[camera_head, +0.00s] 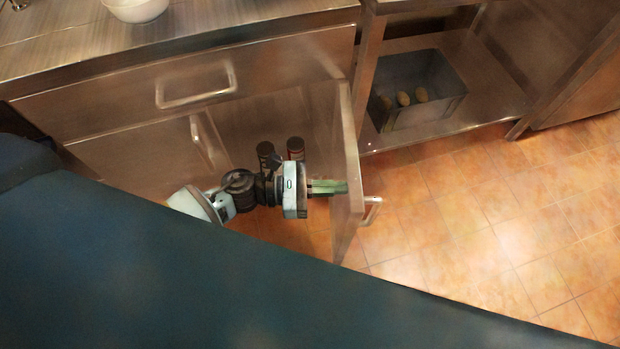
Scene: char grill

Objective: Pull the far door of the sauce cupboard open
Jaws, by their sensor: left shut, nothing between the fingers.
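The sauce cupboard (250,117) is a metal unit under a steel counter. Its right-hand door (345,150) stands swung well out, seen nearly edge-on, with its bar handle (372,211) on the outer side, facing right. My left gripper (340,187) is shut and empty, with its greenish fingers pointing right at the inner face of that door. The fingertips are at or very close to the door; contact is hard to tell. The other door (150,158), on the left, looks closed, with its handle (203,135) upright. My right gripper is not in view.
Two dark bottles (266,154) (296,148) stand inside the cupboard behind my left wrist. A drawer front with a handle (197,92) is above. A grey crate (428,105) with several potato-like items sits on a low shelf at right. Tiled floor (480,230) right of the door is clear.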

